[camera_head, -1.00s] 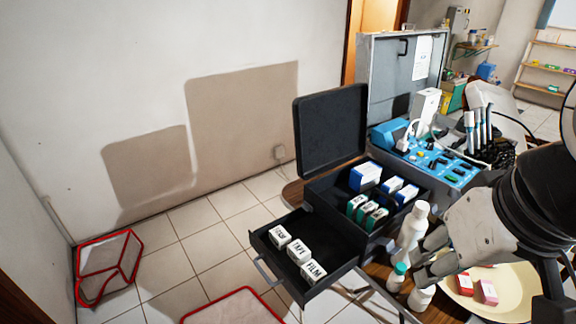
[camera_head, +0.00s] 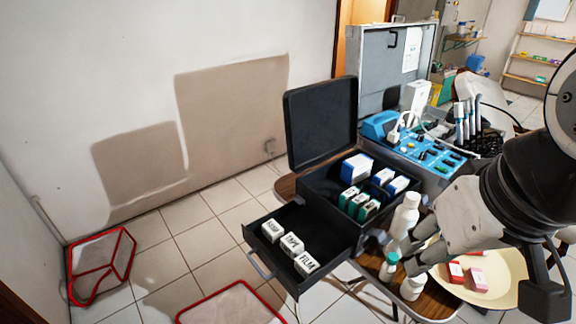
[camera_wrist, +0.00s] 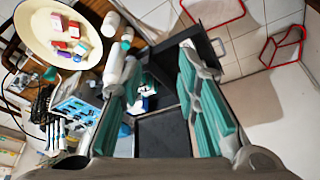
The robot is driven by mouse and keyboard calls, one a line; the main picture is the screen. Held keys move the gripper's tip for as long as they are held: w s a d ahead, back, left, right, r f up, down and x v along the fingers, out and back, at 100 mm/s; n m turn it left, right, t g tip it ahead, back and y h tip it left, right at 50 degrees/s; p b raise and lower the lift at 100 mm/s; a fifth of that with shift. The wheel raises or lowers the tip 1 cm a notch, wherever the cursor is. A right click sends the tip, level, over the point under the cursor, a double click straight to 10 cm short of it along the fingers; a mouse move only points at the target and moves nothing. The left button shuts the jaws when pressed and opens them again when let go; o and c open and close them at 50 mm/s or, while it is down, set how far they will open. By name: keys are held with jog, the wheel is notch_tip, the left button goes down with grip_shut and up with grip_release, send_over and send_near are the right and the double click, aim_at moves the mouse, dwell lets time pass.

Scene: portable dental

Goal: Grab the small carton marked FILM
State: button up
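The small white carton marked FILM (camera_head: 306,264) stands in the open black drawer (camera_head: 262,230), the nearest of three white cartons in a row. My gripper (camera_head: 405,252) is to the right of the drawer, beside the white bottles, apart from the carton. In the wrist view my gripper (camera_wrist: 157,88) shows two teal-padded fingers spread wide with nothing held between them. I cannot make out the FILM carton in the wrist view; the right finger covers part of the drawer area.
A tall white bottle (camera_head: 404,214) and a small teal-capped bottle (camera_head: 388,267) stand close to my gripper. The raised black lid (camera_head: 320,122) is behind the drawer. A cream tray (camera_head: 510,268) holds small red and pink boxes.

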jog(key=shift+o, duration=0.2)
jog(key=o, duration=0.5)
jog(key=shift+w, duration=0.1)
jog(key=shift+o, duration=0.9)
jog(key=w+a+f+n+g+b, duration=0.1)
jog(key=w+f+b, duration=0.1)
jog(key=w, duration=0.5)
jog(key=shift+w+a+f+n, duration=0.2)
jog(key=shift+f+n, duration=0.1)
jog(key=shift+f, duration=0.4)
jog(key=n+g+b, duration=0.3)
jog(key=n+b, duration=0.2)
jog(key=b, duration=0.1)
send_over(307, 262)
notch_tip(307, 262, down, 21)
jog(key=f, duration=0.6)
jog(key=f+b, duration=0.1)
jog(key=f, duration=0.1)
jog(key=shift+s+f, duration=0.25)
jog(key=shift+f, duration=0.15)
jog(key=shift+w+f+b, duration=0.15)
jog(key=shift+f, duration=1.1)
jog(key=shift+w+f+b, duration=0.1)
jog(key=shift+f+b, duration=0.05)
jog(key=shift+f, duration=1.05)
